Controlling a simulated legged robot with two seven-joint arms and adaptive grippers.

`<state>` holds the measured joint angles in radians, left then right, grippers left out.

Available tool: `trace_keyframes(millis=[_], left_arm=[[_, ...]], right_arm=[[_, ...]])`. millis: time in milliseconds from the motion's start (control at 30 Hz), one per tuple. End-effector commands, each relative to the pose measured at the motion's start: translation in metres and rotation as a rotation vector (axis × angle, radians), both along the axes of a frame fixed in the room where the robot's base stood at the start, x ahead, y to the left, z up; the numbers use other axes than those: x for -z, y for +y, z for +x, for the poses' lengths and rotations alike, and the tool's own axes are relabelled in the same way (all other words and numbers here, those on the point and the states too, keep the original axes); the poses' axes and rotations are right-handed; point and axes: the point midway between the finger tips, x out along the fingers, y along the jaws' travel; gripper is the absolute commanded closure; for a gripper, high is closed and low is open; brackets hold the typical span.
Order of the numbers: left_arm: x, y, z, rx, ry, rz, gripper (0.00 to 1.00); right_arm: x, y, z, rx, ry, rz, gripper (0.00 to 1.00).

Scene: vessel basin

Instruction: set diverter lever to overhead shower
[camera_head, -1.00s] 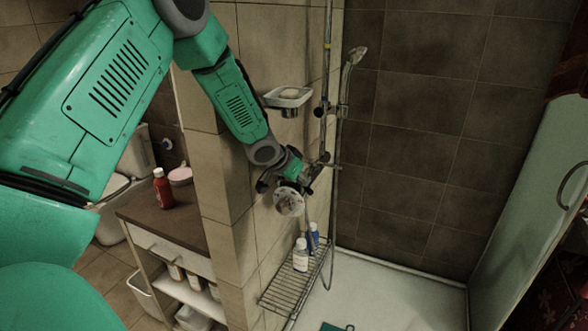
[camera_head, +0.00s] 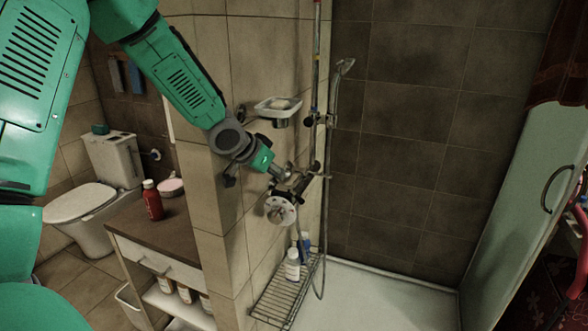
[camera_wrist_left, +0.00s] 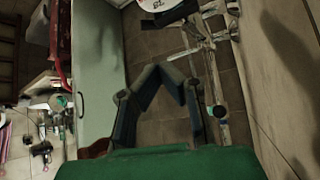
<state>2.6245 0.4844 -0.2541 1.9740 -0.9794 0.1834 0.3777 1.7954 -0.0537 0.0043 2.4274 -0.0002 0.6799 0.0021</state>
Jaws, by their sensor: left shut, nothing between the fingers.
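The shower fittings are on the tiled wall. A round pale control plate (camera_head: 281,210) faces out below my gripper. A chrome fitting with a bar (camera_head: 318,168) sits on the riser pipe behind. Which part is the diverter lever I cannot tell in the head view. My left gripper (camera_head: 290,187) is shut and empty, just above the round plate; whether it touches the fittings is unclear. In the left wrist view its fingers (camera_wrist_left: 157,72) meet in a point, with chrome pipework (camera_wrist_left: 208,50) to their right and part of a white marked disc (camera_wrist_left: 168,10) beyond. My right gripper is not in view.
A soap dish (camera_head: 278,107) is on the wall above the arm. A wire shelf (camera_head: 284,300) with bottles (camera_head: 292,264) is below. A hand shower (camera_head: 343,68) hangs right of the riser. A counter (camera_head: 150,238) with a red bottle (camera_head: 153,200) stands left. The shower tray is open.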

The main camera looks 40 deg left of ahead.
Motion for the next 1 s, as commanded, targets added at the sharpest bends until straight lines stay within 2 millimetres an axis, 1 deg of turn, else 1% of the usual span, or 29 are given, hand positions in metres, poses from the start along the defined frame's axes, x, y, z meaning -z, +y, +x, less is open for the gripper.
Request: trace_keyframes(millis=[200, 267, 367, 467, 500, 567, 600, 667, 700, 767, 800, 867, 900, 967, 1000], left_arm=[[0.000, -0.001, 0.001, 0.000, 0.001, 0.000, 1.00], [0.003, -0.003, 0.001, 0.001, 0.004, 0.000, 1.00], [0.023, -0.014, -0.003, 0.008, 0.027, -0.007, 1.00], [0.066, -0.039, -0.014, 0.018, 0.079, -0.026, 1.00], [0.091, -0.053, -0.022, 0.022, 0.109, -0.035, 1.00], [0.131, -0.074, -0.036, 0.026, 0.158, -0.050, 1.00], [0.157, -0.087, -0.048, 0.025, 0.192, -0.059, 1.00], [0.195, -0.106, -0.068, 0.023, 0.243, -0.068, 1.00], [0.220, -0.117, -0.082, 0.020, 0.277, -0.072, 1.00], [0.256, -0.133, -0.107, 0.016, 0.329, -0.075, 1.00], [0.279, -0.143, -0.125, 0.010, 0.364, -0.074, 1.00], [0.312, -0.156, -0.155, 0.003, 0.419, -0.068, 1.00], [0.333, -0.164, -0.176, -0.002, 0.455, -0.061, 1.00], [0.361, -0.174, -0.208, -0.010, 0.508, -0.046, 1.00], [0.377, -0.179, -0.229, -0.013, 0.542, -0.034, 1.00]], right_arm=[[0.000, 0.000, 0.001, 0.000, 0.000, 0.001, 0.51], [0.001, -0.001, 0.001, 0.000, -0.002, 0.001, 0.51], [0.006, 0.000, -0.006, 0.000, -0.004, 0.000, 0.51], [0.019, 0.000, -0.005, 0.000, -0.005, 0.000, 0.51], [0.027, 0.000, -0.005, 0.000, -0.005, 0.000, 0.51], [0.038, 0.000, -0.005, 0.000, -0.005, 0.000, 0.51], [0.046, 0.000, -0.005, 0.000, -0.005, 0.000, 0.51], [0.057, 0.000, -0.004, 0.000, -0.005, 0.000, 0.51], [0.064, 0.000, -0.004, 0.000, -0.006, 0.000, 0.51], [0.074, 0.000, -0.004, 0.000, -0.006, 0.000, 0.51], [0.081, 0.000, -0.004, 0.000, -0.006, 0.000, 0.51], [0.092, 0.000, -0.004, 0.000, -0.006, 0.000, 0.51], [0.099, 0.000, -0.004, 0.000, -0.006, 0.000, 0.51], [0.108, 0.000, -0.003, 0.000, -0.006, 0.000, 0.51], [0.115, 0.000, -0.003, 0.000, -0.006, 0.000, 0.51]])
